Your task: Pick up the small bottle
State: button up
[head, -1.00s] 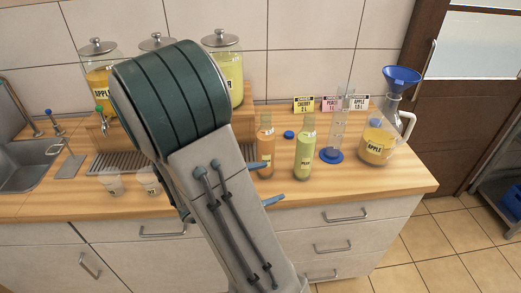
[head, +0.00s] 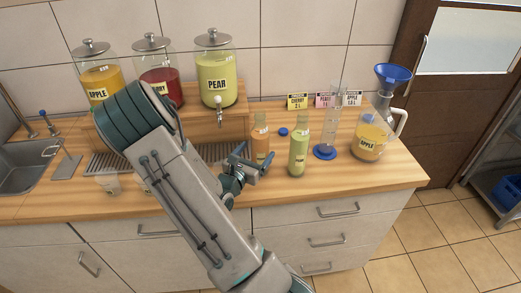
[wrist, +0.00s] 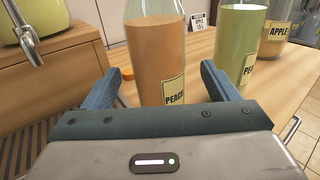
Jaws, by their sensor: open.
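Two bottles stand upright on the wooden counter. The one with orange liquid is labelled PEACH (head: 261,142). The green one, labelled PEAR (head: 299,150), is just to its right. My gripper (head: 253,158) is open, low in front of the peach bottle. In the wrist view the peach bottle (wrist: 155,58) stands straight ahead, lined up with the gap between my two blue fingers (wrist: 160,78). The pear bottle (wrist: 240,45) is beyond the right finger. I cannot tell whether the fingers are beside the peach bottle or just short of it. No grip on it shows.
A blue cap (head: 283,132) lies behind the bottles. A measuring cylinder (head: 329,130) and an apple jug with a blue funnel (head: 370,138) stand to the right. Dispensers of apple (head: 100,80), cherry (head: 158,88) and pear (head: 215,75) stand on a wooden riser at the back left.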

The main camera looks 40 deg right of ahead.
jog(key=shift+w+d+r+p, duration=0.15)
jog(key=shift+w+d+p, duration=0.15)
jog(key=shift+d, duration=0.3)
jog(key=p+x, duration=0.1)
jog(key=x, duration=0.3)
jog(key=shift+d+p, duration=0.15)
jog(key=shift+p, duration=0.15)
jog(key=shift+w, duration=0.1)
jog(key=c, duration=1.6)
